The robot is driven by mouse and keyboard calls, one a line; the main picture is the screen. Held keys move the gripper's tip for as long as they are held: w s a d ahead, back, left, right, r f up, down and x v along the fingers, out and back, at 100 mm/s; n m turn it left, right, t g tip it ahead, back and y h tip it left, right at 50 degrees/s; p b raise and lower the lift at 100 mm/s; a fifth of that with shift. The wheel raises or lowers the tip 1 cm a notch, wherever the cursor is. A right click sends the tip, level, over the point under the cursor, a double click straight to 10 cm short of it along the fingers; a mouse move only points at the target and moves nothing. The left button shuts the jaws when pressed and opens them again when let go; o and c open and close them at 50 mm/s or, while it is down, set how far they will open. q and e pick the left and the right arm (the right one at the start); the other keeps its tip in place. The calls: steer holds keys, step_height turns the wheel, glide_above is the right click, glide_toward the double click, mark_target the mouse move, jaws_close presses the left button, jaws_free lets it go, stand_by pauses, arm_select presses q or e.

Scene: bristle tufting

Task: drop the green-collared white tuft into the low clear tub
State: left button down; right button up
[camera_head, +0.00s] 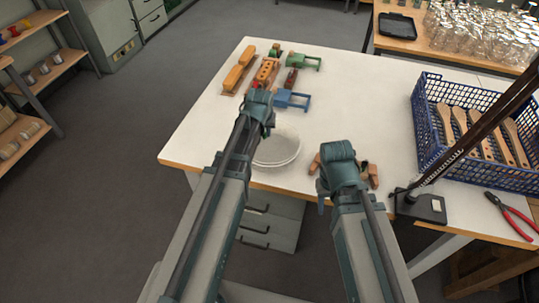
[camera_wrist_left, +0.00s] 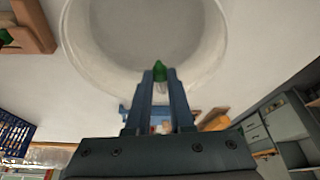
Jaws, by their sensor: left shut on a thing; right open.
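My left gripper (camera_head: 258,103) is shut on the green-collared tuft. In the left wrist view, the green collar (camera_wrist_left: 159,71) shows between the tips of the left gripper (camera_wrist_left: 160,82); the white bristles are hard to make out. The low clear tub (camera_head: 277,148) stands near the table's front edge, partly hidden by my left arm in the head view. In the left wrist view, the tub (camera_wrist_left: 212,60) fills the upper middle, and the fingertips overlap its rim. I cannot tell their height above it. My right gripper (camera_head: 340,160) is right of the tub, open; its fingertips are hidden.
Brown wooden pieces (camera_head: 373,175) show beside my right gripper. Behind are a green fixture (camera_head: 304,62), a blue fixture (camera_head: 292,99) and a holed wooden block (camera_head: 267,71). A blue crate (camera_head: 430,105) of brushes and red pliers (camera_head: 510,215) lie right. The middle back is clear.

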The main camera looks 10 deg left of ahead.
arm_select(q)
steer(key=shift+f+b, duration=0.4)
steer(key=shift+f, duration=0.45)
arm_select(e)
steer(key=shift+f, duration=0.8)
arm_select(q)
steer(key=shift+r, duration=0.1)
steer(key=c, duration=0.7)
jaws_free()
arm_select(e)
steer(key=shift+r, duration=0.15)
arm_select(q)
steer(key=p+v, duration=1.3)
steer(key=shift+s+r, duration=0.2)
steer(key=shift+r, duration=0.2)
arm_select(e)
step_height(320, 180, up, 13)
steer(key=shift+f, duration=0.2)
